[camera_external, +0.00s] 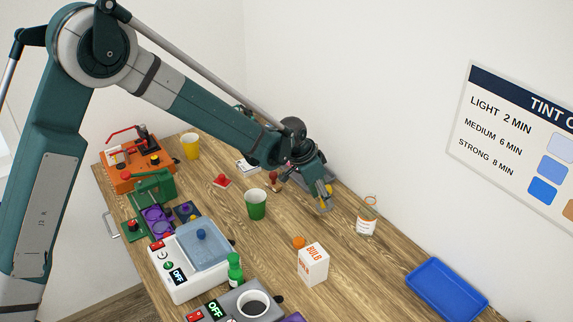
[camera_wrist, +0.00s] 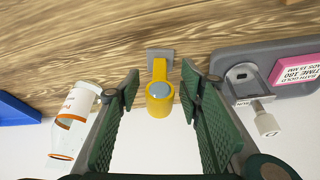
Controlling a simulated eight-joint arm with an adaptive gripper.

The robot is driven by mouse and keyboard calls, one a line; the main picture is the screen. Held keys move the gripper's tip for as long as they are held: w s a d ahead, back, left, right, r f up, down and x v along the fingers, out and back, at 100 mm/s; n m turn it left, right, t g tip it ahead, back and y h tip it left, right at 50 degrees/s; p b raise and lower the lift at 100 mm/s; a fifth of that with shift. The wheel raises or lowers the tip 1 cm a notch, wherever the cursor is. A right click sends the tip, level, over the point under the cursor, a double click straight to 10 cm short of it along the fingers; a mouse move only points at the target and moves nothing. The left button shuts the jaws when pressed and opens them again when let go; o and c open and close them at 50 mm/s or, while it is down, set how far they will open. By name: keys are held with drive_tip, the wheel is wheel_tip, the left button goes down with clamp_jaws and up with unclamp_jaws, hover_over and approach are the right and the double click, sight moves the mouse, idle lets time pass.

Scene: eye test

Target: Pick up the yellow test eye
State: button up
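The yellow test eye (camera_wrist: 160,98) has a round yellow head with a grey-blue lens and a yellow stem above it in the wrist view. The stem meets a small grey plate (camera_wrist: 155,53) at the wood table. My gripper (camera_wrist: 160,82) is open, with one green finger on each side of the eye. A gap shows between the eye and each finger. In the external view my gripper (camera_external: 321,203) is low over the table's far side by the wall, and a bit of yellow shows at its fingers; most of the eye is hidden there.
A clear, orange-rimmed container (camera_external: 367,218) stands right of my gripper. A white BULB box (camera_external: 313,264), a green cup (camera_external: 255,204) and a blue tray (camera_external: 447,290) stand farther off.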

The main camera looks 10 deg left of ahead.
drive_tip(key=shift+w+d+f, duration=0.1)
drive_tip(key=shift+d+f, duration=0.05)
drive_tip(key=shift+f, duration=0.35)
drive_tip(key=c, duration=1.1)
